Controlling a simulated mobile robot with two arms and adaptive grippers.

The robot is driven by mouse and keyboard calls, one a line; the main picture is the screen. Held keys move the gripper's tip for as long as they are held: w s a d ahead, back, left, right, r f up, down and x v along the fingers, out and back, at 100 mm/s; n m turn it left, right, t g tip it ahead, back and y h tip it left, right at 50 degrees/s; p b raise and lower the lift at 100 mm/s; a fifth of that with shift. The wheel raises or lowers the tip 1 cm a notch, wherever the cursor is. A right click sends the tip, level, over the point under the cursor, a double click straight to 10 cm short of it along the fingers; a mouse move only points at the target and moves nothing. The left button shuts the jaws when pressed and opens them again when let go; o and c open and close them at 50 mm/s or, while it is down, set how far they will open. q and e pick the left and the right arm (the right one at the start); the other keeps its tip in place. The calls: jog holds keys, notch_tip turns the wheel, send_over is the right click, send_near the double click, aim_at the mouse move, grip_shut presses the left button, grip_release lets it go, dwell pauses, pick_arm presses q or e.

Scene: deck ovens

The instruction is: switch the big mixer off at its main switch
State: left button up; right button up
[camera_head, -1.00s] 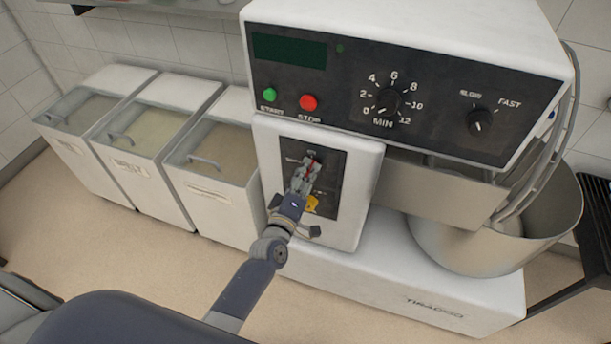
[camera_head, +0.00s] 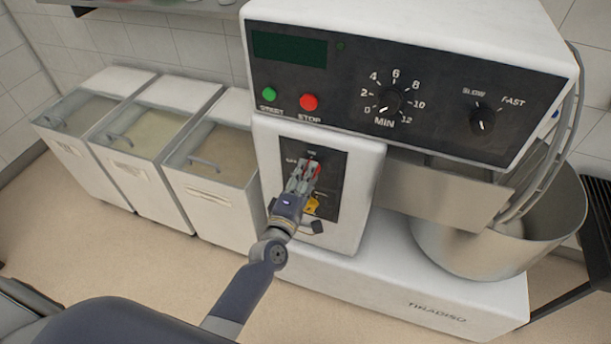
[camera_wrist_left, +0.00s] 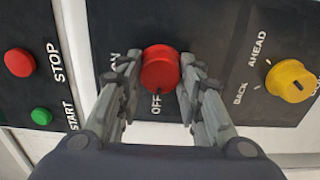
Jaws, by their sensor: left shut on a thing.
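The big mixer (camera_head: 420,55) fills the middle and right of the head view. Its main switch, a red knob (camera_wrist_left: 160,68), sits on a dark panel (camera_head: 334,185) on the mixer's front. My left gripper (camera_head: 308,172) reaches the panel from below and is shut on the red knob, one finger on each side in the left wrist view. ON is printed to the knob's left there and OFF below it. A small dark mark at the knob's lower edge lies beside OFF. My fingers partly hide the knob in the head view. My right gripper is not in view.
A yellow knob (camera_wrist_left: 290,81) marked AHEAD and BACK sits beside the red one. Green START (camera_head: 269,94) and red STOP (camera_head: 309,102) buttons are above the panel. Ingredient bins (camera_head: 213,185) stand to the left; a steel bowl (camera_head: 480,240) is at the right.

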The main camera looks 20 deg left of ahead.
pick_arm(q)
jog(key=o, duration=1.1)
jog(key=shift+c, duration=0.2)
jog(key=s, duration=1.2)
jog(key=shift+a, duration=0.2)
